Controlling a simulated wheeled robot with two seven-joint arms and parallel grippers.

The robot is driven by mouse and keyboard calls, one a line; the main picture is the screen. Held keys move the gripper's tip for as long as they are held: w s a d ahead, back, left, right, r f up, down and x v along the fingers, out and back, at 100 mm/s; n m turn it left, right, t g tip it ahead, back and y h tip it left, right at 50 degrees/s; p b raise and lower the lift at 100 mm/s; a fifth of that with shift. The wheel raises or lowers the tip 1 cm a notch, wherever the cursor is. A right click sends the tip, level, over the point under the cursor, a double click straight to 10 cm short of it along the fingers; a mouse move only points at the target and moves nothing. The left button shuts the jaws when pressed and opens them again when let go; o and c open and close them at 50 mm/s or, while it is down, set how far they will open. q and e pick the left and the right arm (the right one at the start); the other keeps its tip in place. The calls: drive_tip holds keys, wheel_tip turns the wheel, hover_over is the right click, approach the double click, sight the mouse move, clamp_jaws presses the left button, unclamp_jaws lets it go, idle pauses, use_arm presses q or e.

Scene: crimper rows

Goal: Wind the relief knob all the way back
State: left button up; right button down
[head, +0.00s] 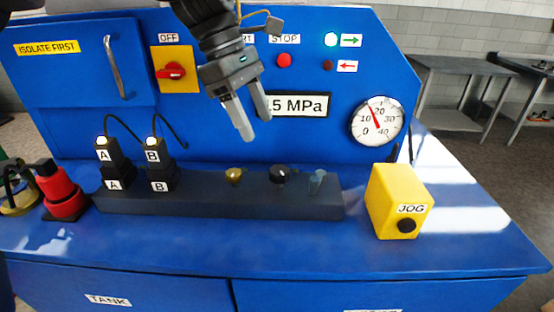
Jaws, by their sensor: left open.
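A dark manifold block (215,203) lies along the blue bench. On its top stand a small brass-coloured knob (234,174), a black round knob (278,174) and a blue-grey lever or tap (317,181). None of the three has a label I can read, so I cannot tell for sure which is the relief knob. My left gripper (255,127) comes down from the top, open and empty, above the brass and black knobs and apart from them. A round gauge (378,120) has its red needle between 10 and 20. My right gripper is not in view.
Connectors A (111,167) and B (160,168) with cables stand at the manifold's left end. A yellow JOG box (397,200) stands at right. A red fitting (62,191) is at far left. The panel has an OFF switch (172,71) and lamps. The bench front is clear.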

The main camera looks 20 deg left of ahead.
sight(279, 169)
use_arm(q)
drive_tip(key=x, duration=0.4)
drive_tip(key=w+x, duration=0.1)
drive_tip(key=x, duration=0.1)
drive_tip(key=shift+f, duration=0.3)
drive_tip(key=x, duration=0.3)
drive_tip(key=shift+s+d+f, duration=0.1)
drive_tip(key=shift+d+f, duration=0.15)
drive_tip(key=shift+f, duration=0.25)
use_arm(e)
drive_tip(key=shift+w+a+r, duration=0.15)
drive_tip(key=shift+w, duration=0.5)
use_arm(q)
drive_tip(key=shift+c, duration=0.2)
drive_tip(key=c, duration=1)
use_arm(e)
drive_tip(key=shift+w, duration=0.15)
